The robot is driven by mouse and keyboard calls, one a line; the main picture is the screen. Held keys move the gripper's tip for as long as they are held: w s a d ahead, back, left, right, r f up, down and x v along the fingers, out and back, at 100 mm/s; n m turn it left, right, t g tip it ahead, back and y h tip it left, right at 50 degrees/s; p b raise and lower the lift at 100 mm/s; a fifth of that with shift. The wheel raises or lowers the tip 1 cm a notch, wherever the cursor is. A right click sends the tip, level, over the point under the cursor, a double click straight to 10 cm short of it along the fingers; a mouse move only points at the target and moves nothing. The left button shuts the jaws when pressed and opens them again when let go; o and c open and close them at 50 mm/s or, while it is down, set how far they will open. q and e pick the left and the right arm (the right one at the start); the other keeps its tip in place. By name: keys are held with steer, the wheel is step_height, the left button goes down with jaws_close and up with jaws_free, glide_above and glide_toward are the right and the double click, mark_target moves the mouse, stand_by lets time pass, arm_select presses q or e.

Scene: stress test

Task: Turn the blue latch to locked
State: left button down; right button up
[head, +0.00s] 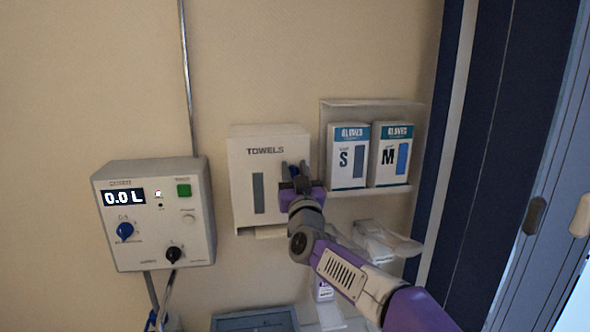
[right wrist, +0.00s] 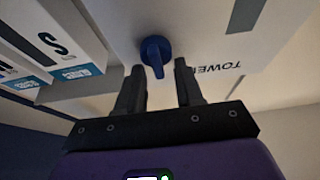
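The blue latch (right wrist: 155,50) is a round knob with a straight handle on the front of the white towel dispenser (head: 241,150). In the right wrist view its handle points down toward my gripper. My right gripper (right wrist: 158,68) is open. Its two dark fingers stand either side of the handle's end, with gaps visible on both sides. In the head view my right gripper (head: 296,173) is at the dispenser's right front and largely hides the latch. I cannot read any lock marking. My left gripper is not in view.
A shelf right of the dispenser holds glove boxes S (head: 346,157) and M (head: 390,155), close to my right gripper. A grey control box (head: 150,205) with knobs and a display hangs to the left. A clear tray (head: 385,240) sits below the shelf.

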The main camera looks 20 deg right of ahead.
steer(key=shift+w, duration=0.1)
steer(key=shift+f, duration=0.1)
jaws_close()
